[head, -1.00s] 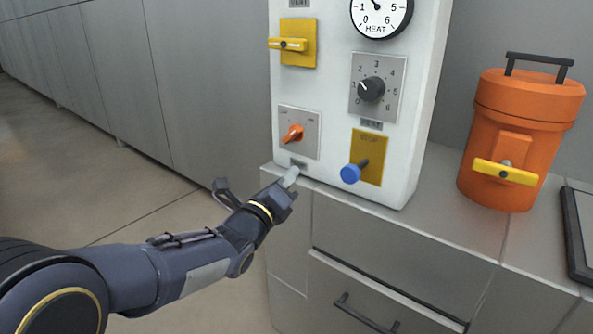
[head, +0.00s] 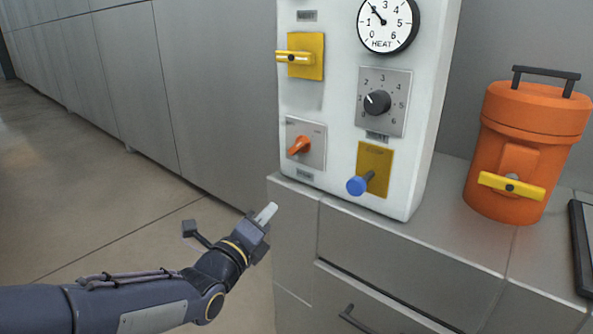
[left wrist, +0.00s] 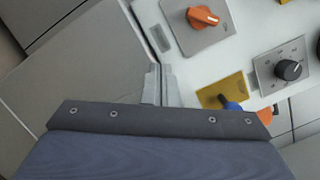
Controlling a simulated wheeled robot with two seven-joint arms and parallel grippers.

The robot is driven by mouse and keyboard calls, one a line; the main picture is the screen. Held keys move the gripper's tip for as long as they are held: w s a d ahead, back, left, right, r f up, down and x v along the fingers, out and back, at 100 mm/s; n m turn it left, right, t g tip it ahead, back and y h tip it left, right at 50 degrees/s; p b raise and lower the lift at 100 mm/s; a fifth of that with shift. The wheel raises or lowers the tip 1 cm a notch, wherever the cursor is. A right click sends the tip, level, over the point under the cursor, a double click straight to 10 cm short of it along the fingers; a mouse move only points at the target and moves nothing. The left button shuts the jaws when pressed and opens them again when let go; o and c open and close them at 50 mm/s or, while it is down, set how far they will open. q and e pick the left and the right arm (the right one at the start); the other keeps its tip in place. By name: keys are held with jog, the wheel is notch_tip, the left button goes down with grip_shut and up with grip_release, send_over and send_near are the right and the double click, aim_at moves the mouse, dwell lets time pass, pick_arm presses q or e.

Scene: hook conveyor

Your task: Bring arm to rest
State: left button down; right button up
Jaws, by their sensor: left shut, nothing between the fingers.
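My left gripper (head: 266,214) is shut and empty. It is in front of the counter's left corner, below and left of the white control panel (head: 412,160), and touches nothing that I can see. In the left wrist view its shut fingers (left wrist: 160,85) point towards the panel's lower edge. The panel carries an orange switch (head: 299,146), a black dial (head: 377,102), a yellow handle (head: 295,57) and a blue knob (head: 358,186) on a yellow plate. My right gripper does not show.
A grey counter (head: 440,240) with drawers carries the panel. An orange canister (head: 530,140) with a yellow handle stands on it at the right, beside a dark flat object (head: 583,240). Grey cabinets (head: 110,80) line the left wall. The floor (head: 90,200) is clear.

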pick_arm(q)
jog(key=s+a+f+n+g+y, duration=0.2)
jog(key=s+a+f+n+g, duration=0.25)
jog(key=n, duration=0.45)
jog(key=s+a+f+n+g+y, duration=0.1)
jog(key=s+a+f+n+y, duration=0.15)
jog(key=s+a+n, duration=0.45)
jog(key=s+f+n+g, duration=0.3)
jog(key=s+n, duration=0.4)
jog(key=s, duration=0.2)
jog(key=s+f+n+g, duration=0.3)
jog(key=s+f+n, duration=0.1)
jog(key=s+n, duration=0.35)
notch_tip(320, 180, up, 32)
jog(key=s+p, duration=0.1)
jog(key=p, duration=3)
jog(key=shift+s+f+h, duration=0.2)
jog(key=shift+s+h, duration=0.05)
jog(key=shift+h, duration=0.2)
jog(key=shift+d, duration=0.1)
